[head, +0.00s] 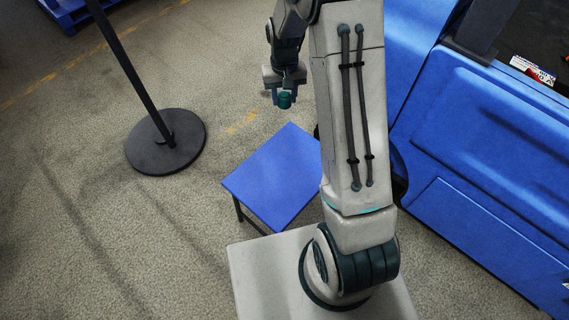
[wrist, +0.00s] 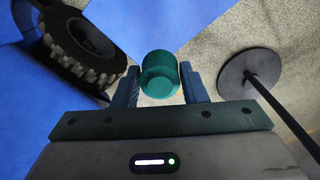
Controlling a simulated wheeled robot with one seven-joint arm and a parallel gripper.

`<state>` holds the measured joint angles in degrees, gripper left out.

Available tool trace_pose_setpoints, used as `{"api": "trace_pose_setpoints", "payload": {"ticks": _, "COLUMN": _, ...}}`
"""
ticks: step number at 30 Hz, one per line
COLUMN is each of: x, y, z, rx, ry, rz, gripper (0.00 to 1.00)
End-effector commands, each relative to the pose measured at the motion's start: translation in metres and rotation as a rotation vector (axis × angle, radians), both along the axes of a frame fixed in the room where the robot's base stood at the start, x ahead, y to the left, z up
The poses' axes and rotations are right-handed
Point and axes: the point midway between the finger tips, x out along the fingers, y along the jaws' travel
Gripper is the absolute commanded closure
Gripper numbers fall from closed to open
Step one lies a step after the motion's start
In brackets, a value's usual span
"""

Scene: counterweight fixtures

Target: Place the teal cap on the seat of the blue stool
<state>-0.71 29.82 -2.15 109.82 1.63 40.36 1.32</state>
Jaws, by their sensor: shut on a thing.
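The teal cap (head: 285,100) is a small cylinder held between the fingers of my gripper (head: 285,95), up in the air. In the wrist view the cap (wrist: 160,74) sits between the two fingertips, and my gripper (wrist: 160,88) is shut on it. The blue stool (head: 275,178) has a flat, square seat and dark legs. Its seat is bare where it shows; my arm covers its right edge. In the head view the cap appears beyond the seat's far corner. The seat (wrist: 155,22) also shows past the cap in the wrist view.
A black post on a round base (head: 166,142) stands left of the stool; the base also shows in the wrist view (wrist: 240,80). A large blue vehicle (head: 480,160) fills the right, with a tyre (wrist: 85,45). Open carpet-like floor (head: 70,200) lies left. A blue pallet (head: 70,12) is far back.

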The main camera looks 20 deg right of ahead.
Motion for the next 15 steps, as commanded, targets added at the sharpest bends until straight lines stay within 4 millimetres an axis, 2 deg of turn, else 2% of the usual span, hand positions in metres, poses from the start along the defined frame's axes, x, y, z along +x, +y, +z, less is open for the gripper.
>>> {"api": "trace_pose_setpoints", "payload": {"ticks": 1, "x": -0.002, "y": -0.005, "z": -0.017, "rx": 0.0, "ry": 0.001, "rz": -0.04, "gripper": 0.7}}
{"api": "trace_pose_setpoints", "payload": {"ticks": 15, "x": -0.028, "y": -0.067, "z": -0.128, "rx": -0.002, "ry": 0.0, "rz": -0.618, "gripper": 0.7}}
